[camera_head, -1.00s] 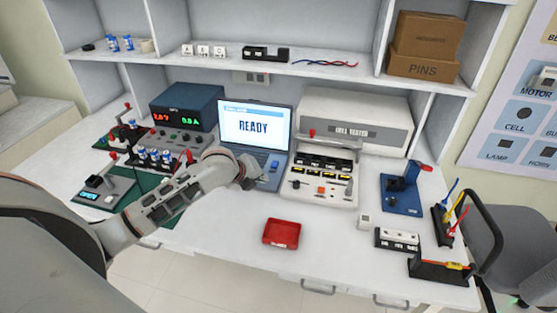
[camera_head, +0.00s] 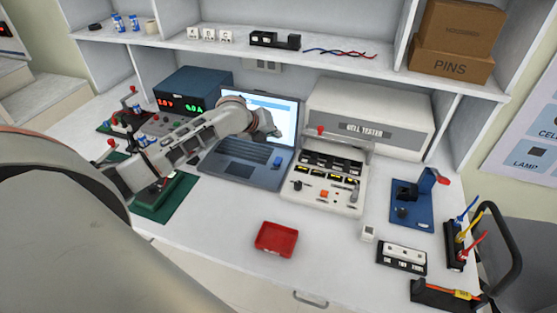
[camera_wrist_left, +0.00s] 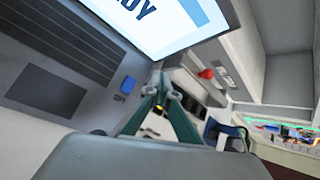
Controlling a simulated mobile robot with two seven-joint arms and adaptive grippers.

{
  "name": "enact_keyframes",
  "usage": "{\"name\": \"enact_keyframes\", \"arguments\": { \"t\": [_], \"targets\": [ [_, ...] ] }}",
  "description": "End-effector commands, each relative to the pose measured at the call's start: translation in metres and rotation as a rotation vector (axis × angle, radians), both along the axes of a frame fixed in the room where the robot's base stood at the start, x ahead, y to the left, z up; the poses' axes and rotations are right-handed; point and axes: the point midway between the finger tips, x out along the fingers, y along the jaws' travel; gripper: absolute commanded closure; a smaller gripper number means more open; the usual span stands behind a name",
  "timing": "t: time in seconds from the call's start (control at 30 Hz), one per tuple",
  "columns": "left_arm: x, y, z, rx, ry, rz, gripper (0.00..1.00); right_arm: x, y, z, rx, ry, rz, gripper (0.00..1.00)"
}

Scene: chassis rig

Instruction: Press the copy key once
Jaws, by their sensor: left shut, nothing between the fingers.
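The open laptop (camera_head: 240,172) stands on the bench, with a dark keyboard and a blue key (camera_head: 277,161) at the right of its deck. I see no lettering on this key, so I cannot tell if it is the copy key. In the left wrist view the blue key (camera_wrist_left: 128,85) lies left of my fingers, apart from them. My right gripper is out of view.
The cell tester (camera_head: 325,180) stands just right of the laptop, with a red-knobbed lever. A power supply (camera_head: 188,92) is behind my left arm. A red tray (camera_head: 276,239) lies in front. A blue fixture (camera_head: 411,200) stands at right.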

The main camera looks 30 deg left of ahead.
Motion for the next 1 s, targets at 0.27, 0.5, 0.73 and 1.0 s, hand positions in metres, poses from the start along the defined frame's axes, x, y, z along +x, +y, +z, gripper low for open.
{"name": "enact_keyframes", "arguments": {
  "t": [0.27, 0.5, 0.73, 1.0],
  "targets": [
    [-0.001, -0.001, -0.025, -0.003, 0.004, 0.001, 1.0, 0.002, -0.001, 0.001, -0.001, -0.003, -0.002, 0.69],
    [-0.001, -0.001, -0.056, -0.004, 0.003, 0.002, 1.0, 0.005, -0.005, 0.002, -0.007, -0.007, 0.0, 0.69],
    [0.0, 0.0, -0.08, 0.0, 0.0, 0.0, 1.0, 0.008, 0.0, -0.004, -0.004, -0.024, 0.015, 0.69],
    [0.0, 0.0, -0.088, 0.0, 0.0, 0.0, 1.0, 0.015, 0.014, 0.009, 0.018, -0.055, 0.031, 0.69]
  ]
}}
